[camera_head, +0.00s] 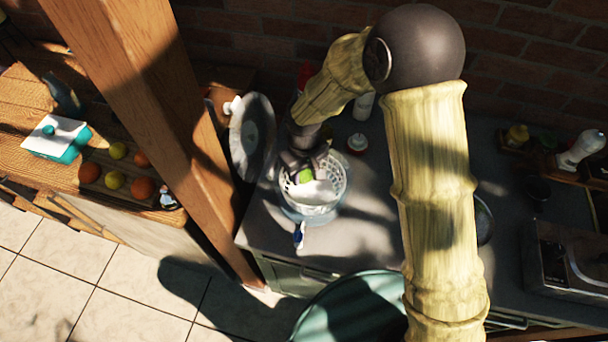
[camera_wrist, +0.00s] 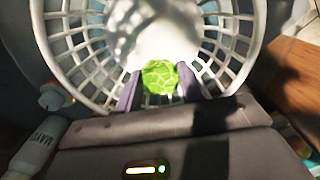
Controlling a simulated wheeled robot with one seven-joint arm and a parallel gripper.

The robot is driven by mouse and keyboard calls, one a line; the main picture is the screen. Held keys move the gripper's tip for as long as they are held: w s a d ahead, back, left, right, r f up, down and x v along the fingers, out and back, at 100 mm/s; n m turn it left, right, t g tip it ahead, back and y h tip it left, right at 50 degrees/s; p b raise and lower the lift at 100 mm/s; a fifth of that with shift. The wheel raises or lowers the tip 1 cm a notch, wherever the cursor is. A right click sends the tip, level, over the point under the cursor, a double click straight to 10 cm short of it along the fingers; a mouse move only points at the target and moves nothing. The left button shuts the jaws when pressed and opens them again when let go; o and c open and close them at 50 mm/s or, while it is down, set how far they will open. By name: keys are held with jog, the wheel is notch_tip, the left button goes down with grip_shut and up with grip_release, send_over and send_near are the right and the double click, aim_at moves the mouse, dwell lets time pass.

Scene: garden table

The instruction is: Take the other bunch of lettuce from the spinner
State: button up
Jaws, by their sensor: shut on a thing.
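The salad spinner (camera_head: 309,213) stands on the dark counter, with a white slotted basket (camera_wrist: 70,60) inside a clear bowl. My gripper (camera_head: 304,170) reaches down into it from above. Its two dark fingers (camera_wrist: 160,92) are shut on a green bunch of lettuce (camera_wrist: 160,77), which also shows as a small green patch in the head view (camera_head: 305,175). A pale, blurred shape (camera_wrist: 160,30) lies beyond the lettuce in the basket; I cannot tell what it is. The fingertips are partly hidden by the lettuce.
A round, clear lid (camera_head: 252,138) stands upright left of the spinner, near a wooden post (camera_head: 150,90). A blue-and-white item (camera_head: 299,235) is in front of the spinner. A white bottle (camera_wrist: 38,140) is close by in the wrist view. Fruit lies on the left wooden table.

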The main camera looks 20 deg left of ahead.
aim_at(304, 173)
notch_tip(304, 173, up, 8)
jog(key=shift+f+b, duration=0.2)
jog(key=shift+b, duration=0.4)
jog(key=shift+s+r, duration=0.1)
jog(key=shift+r, duration=0.4)
